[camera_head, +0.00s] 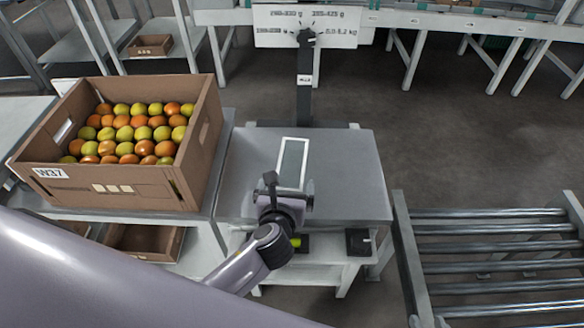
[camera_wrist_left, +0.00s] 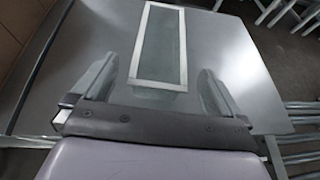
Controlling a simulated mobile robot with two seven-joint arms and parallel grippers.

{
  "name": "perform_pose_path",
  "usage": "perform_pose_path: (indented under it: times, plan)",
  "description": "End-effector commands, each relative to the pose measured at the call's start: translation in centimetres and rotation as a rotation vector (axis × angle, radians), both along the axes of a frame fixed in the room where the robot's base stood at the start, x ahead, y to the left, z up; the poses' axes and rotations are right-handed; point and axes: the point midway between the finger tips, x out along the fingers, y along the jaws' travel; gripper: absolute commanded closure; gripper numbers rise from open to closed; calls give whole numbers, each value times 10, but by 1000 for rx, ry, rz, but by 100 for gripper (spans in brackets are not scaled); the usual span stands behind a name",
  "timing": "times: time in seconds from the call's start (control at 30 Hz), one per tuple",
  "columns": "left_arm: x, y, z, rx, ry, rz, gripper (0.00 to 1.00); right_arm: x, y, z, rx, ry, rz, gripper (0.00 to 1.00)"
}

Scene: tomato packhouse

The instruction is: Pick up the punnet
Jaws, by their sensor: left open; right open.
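The punnet appears as a long, pale-rimmed, see-through rectangle (camera_head: 292,163) on the grey table, pointing away from me. It looks empty. In the left wrist view its rim (camera_wrist_left: 182,50) lies ahead, with its near end between the fingers. My left gripper (camera_head: 288,190) is at the punnet's near end. Its two fingers (camera_wrist_left: 158,78) are spread apart, one on each side, with a gap on both sides. I cannot tell how high the fingers are above the table. My right gripper is not in view.
A cardboard crate (camera_head: 112,186) of orange and yellow-green tomatoes (camera_head: 130,130) stands on the left table. A post (camera_head: 304,85) with a weight sign (camera_head: 307,25) rises behind the grey table (camera_head: 350,180). A roller conveyor (camera_head: 490,250) is at the right.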

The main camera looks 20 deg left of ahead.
Motion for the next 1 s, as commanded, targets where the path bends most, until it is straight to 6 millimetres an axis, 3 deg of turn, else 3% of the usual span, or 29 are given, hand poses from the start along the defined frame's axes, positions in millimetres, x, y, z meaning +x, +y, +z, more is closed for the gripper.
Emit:
perform_pose_path:
  times: [0.3, 0.63, 0.67, 0.8, 1.0]
  plan:
    - [37, 6, -17, -3, -1, 1, 0, 1, 3, -7, 7, 3, 2, 57]
    - [44, 7, -19, -4, 0, -1, 0, 1, 3, -7, 9, 5, 4, 57]
    - [44, 7, -19, -3, -1, -1, 3, 2, 3, -7, 9, 4, 4, 57]
    - [44, 7, -18, -3, -1, -1, 49, 2, 3, -6, 9, 2, 4, 57]
    - [43, 8, -18, -3, -1, -1, 50, 3, 3, -6, 8, 1, 4, 57]
